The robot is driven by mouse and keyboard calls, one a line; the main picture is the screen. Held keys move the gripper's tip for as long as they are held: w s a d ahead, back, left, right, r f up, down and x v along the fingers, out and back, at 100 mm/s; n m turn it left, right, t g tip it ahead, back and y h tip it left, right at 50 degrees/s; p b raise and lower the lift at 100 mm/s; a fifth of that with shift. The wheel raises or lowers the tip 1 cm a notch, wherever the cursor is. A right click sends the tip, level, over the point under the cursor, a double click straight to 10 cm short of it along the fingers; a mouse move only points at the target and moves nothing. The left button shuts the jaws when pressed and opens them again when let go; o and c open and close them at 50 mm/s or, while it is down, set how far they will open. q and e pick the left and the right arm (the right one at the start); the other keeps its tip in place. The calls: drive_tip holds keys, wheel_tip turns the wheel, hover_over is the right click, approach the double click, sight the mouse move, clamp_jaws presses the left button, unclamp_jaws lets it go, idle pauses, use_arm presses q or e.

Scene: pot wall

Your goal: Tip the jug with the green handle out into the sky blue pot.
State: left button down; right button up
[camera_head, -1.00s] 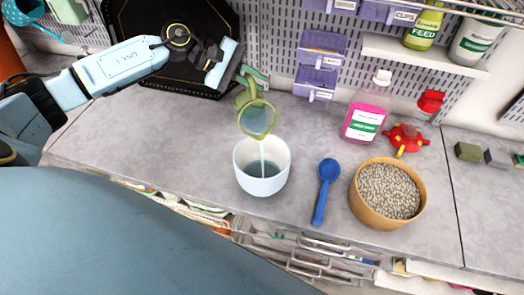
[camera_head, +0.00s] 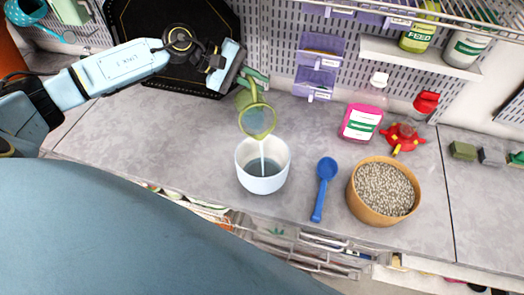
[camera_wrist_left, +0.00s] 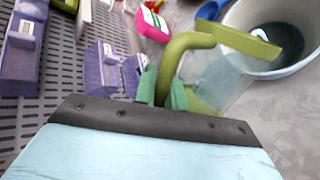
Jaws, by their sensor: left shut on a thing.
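The clear jug with the green handle and rim (camera_head: 258,122) is tipped steeply, its mouth towards the pot. It also shows in the left wrist view (camera_wrist_left: 222,82). A thin pale stream runs from it into the very pale blue, almost white pot (camera_head: 262,182), where grey-blue liquid lies. The pot stands upright on the counter and shows at the top right of the left wrist view (camera_wrist_left: 296,68). My left gripper (camera_head: 257,80) is shut on the jug's handle (camera_wrist_left: 180,52), behind and above the pot. My right gripper is not in view.
A blue scoop (camera_head: 323,188) and a wooden bowl of pale grains (camera_head: 383,192) are right of the pot. Purple bins (camera_head: 316,82) hang on the pegboard. Counter left of the pot is clear.

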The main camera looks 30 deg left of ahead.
use_arm(q)
drive_tip(key=shift+s+d+r, duration=0.1)
drive_tip(key=shift+s, duration=0.1)
drive_tip(key=shift+d, duration=0.1)
drive_tip(key=shift+d, duration=0.1)
drive_tip(key=shift+r, duration=0.1)
drive_tip(key=shift+s+d+r+y, duration=0.1)
drive_tip(key=shift+s+r+y, duration=0.05)
drive_tip(key=shift+s+y, duration=0.2)
drive_tip(key=shift+d+m+t+p, duration=0.2)
drive_tip(key=shift+m+t+p, duration=0.1)
drive_tip(key=shift+p, duration=0.05)
drive_tip(key=shift+d+r, duration=0.1)
